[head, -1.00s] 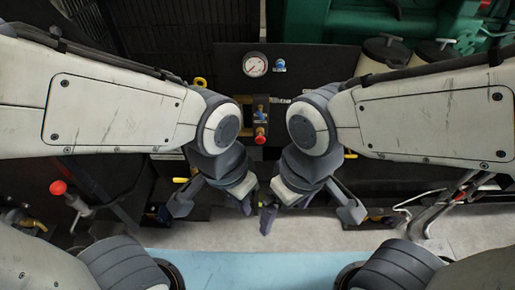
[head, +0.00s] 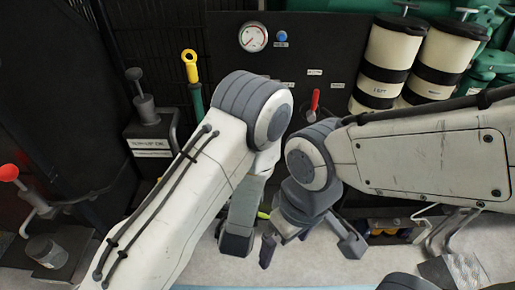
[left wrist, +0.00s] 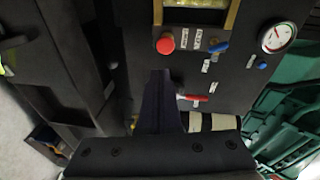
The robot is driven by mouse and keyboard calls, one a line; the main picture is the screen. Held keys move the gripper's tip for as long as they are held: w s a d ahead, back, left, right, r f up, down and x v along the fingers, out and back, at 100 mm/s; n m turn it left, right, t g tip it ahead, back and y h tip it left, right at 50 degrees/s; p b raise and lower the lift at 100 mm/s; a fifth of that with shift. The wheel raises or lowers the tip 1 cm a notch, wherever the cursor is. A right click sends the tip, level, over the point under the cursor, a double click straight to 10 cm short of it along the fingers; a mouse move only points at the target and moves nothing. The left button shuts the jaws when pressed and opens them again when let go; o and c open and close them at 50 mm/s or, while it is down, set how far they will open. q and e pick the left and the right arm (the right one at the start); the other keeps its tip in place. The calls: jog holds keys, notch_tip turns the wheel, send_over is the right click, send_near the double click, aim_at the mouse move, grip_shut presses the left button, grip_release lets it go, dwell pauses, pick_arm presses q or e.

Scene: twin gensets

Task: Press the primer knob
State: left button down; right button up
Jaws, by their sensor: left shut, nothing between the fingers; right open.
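A small blue knob (head: 282,36) is on the dark panel, just right of the round gauge (head: 253,37); the label below it is too small to read. It also shows in the left wrist view (left wrist: 261,65), near the gauge at the right. My left gripper (left wrist: 160,76) is shut and empty in the left wrist view, pointing at the panel, apart from the blue knob. In the head view its fingers are hidden by my left arm. My right gripper (head: 310,246) is open and empty, low over the floor, well away from the panel.
A red lever (head: 314,103) stands on the panel. The left wrist view shows a red button (left wrist: 165,43) and a blue switch (left wrist: 218,47). Cream canisters (head: 392,58) are at the right. A yellow-topped handle (head: 190,68) and a black plunger (head: 141,92) stand left.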

pick_arm(q)
jog(key=shift+s+a+f+m+t, duration=0.2)
jog(key=shift+s+a+m+t, duration=0.1)
jog(key=shift+m+t, duration=0.3)
pick_arm(e)
jog(key=shift+f, duration=0.5)
pick_arm(q)
jog(key=shift+b, duration=0.3)
pick_arm(e)
jog(key=shift+f, duration=0.15)
pick_arm(q)
jog(key=w+d+b, duration=0.2)
jog(key=w+b, duration=0.6)
jog(key=w, duration=0.6)
jog(key=shift+f+b, duration=0.15)
jog(key=shift+b, duration=0.2)
pick_arm(e)
notch_tip(320, 180, down, 9)
pick_arm(q)
jog(key=shift+w, duration=0.1)
